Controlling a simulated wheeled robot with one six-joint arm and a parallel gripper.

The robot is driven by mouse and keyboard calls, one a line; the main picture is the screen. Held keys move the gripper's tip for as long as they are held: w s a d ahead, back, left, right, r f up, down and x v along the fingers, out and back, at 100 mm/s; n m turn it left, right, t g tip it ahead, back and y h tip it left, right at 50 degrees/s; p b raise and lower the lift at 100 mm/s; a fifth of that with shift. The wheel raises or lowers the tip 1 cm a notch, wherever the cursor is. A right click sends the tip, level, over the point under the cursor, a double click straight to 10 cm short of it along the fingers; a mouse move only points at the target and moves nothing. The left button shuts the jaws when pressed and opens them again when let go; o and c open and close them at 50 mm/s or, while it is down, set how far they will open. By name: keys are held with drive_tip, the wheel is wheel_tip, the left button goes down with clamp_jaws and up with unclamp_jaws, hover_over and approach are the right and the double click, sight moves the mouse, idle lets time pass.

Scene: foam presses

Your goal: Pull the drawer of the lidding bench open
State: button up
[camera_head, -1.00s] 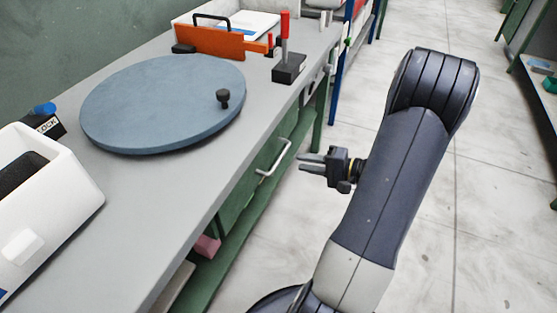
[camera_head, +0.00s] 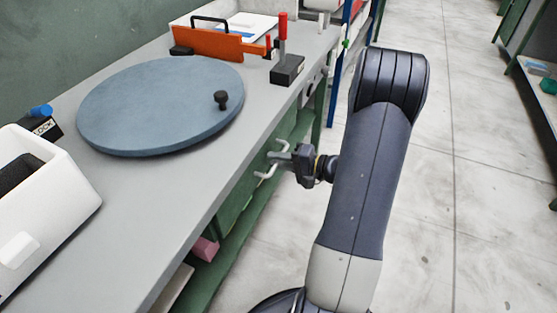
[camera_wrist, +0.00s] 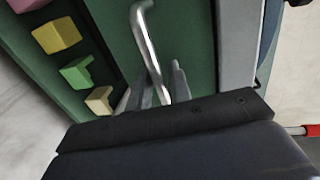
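The lidding bench (camera_head: 190,190) has a grey top and a green drawer front (camera_head: 236,203) under its edge, seen at a steep angle. The drawer's metal bar handle (camera_head: 265,175) sticks out toward the aisle. My gripper (camera_head: 279,151) is at the handle and hides part of it. In the wrist view the bent handle (camera_wrist: 146,38) runs down between the two fingers of my gripper (camera_wrist: 163,85), closer to the right one. The fingers look apart, and I cannot tell whether either touches the bar. The drawer looks closed.
A round blue-grey disc (camera_head: 160,105) with a black knob, an orange plate (camera_head: 215,42) and a red-handled clamp (camera_head: 286,68) stand on the bench. Several coloured foam blocks (camera_wrist: 56,35) lie on a green surface below. The aisle floor (camera_head: 480,200) at right is clear.

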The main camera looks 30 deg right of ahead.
clamp_jaws()
drive_tip(key=shift+s, duration=0.1)
